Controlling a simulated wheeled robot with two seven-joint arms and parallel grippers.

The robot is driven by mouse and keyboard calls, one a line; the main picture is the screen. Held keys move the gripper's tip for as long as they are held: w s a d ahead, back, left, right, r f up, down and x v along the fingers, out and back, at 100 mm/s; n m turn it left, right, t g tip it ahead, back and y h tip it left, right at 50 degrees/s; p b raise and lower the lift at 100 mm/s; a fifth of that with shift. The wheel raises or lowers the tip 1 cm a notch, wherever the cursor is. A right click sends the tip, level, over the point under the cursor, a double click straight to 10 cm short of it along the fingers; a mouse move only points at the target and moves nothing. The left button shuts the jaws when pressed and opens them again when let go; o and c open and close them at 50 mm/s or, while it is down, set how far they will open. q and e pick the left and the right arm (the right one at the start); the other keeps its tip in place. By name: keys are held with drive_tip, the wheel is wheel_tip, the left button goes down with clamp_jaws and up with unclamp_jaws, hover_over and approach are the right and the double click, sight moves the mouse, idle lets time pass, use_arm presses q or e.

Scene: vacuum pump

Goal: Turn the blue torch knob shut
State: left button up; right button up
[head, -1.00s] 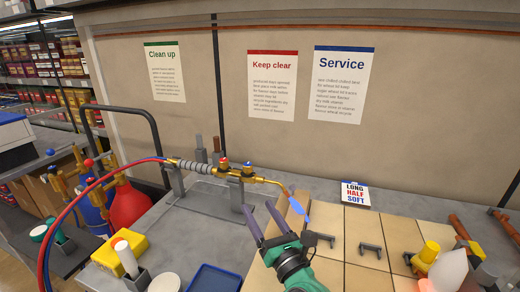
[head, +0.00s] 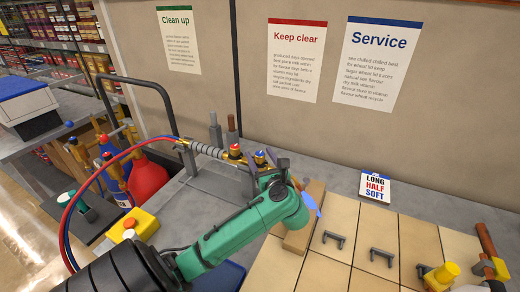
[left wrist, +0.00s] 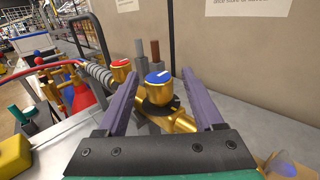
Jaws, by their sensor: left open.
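The torch has a gripped grey hose end and a brass body with two knobs, clearest in the left wrist view. The blue torch knob (left wrist: 160,80) has a white mark on its top. The red knob (left wrist: 121,68) is beside it to the left, outside the fingers. In the head view the blue knob (head: 259,157) is partly hidden by my left gripper (head: 270,163). A blue flame (head: 309,204) shows past my wrist. My right gripper is not in view.
Tan tiles (head: 335,215) with small brackets cover the right of the bench. Red and blue hoses (head: 78,200) arc on the left near a yellow box (head: 139,225) and a red cylinder (head: 148,180).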

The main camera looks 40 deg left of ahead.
use_arm(q)
drive_tip(key=shift+a+r, duration=0.1)
drive_tip(key=shift+a, duration=0.1)
drive_tip(key=shift+c, duration=0.9)
clamp_jaws()
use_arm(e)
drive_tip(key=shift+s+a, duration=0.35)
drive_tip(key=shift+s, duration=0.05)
use_arm(q)
drive_tip(key=shift+t, duration=0.3)
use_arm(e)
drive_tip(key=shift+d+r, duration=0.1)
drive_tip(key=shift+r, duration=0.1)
